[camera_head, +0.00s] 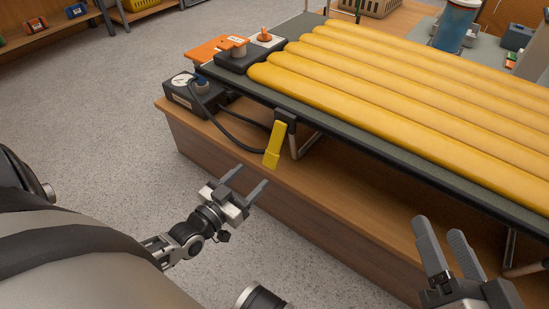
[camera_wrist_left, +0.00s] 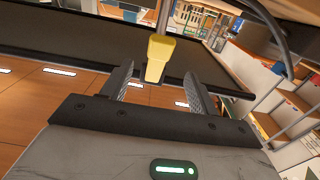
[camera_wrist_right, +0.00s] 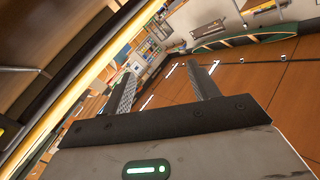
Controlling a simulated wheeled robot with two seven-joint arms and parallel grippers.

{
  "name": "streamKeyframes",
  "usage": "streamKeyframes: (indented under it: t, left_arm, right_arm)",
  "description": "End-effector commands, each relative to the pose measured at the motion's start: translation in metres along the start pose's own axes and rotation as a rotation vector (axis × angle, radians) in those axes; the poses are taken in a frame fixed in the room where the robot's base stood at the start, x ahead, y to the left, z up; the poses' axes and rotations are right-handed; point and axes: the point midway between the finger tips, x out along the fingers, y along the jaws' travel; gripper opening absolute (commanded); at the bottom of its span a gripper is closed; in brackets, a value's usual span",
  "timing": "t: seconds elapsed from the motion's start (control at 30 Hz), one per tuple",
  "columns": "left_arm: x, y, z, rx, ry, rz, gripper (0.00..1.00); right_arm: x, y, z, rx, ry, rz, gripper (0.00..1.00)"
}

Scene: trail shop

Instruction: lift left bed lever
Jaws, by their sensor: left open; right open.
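The left bed lever is a yellow handle (camera_head: 275,145) hanging from a black bracket on the near edge of the cot, which carries a ribbed yellow air mattress (camera_head: 400,90). My left gripper (camera_head: 244,184) is open and empty, below and left of the lever, apart from it in the head view. In the left wrist view the yellow lever (camera_wrist_left: 158,58) shows ahead, between and beyond the open fingers (camera_wrist_left: 160,88). My right gripper (camera_head: 446,246) is open and empty at the lower right, in front of the wooden platform. The right wrist view shows no lever.
The cot stands on a wooden platform (camera_head: 240,155). A black pump box (camera_head: 195,92) with a dark hose sits at its left corner, near an orange board (camera_head: 208,51). A blue cylinder (camera_head: 455,25) stands behind. Speckled floor at left is clear.

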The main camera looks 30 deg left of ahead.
Motion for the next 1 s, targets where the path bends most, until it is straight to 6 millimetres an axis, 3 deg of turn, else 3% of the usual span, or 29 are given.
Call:
streamKeyframes:
  t: [0.3, 0.5, 0.93, 1.0]
  left_arm:
    - [0.07, 0.001, 0.003, -0.002, 0.003, 0.0, 0.6]
    - [0.097, 0.0, 0.003, -0.001, 0.0, 0.0, 0.6]
    - [0.106, 0.0, 0.001, 0.0, -0.002, 0.0, 0.6]
    - [0.106, 0.0, 0.001, 0.0, -0.002, 0.0, 0.43]
  right_arm:
    - [0.011, -0.002, -0.042, -0.278, 0.253, -0.065, 0.6]
    - [0.011, -0.011, -0.061, -0.404, 0.371, -0.099, 0.6]
    - [0.01, -0.015, -0.069, -0.452, 0.418, -0.114, 0.6]
    - [0.01, -0.015, -0.069, -0.452, 0.418, -0.114, 0.6]
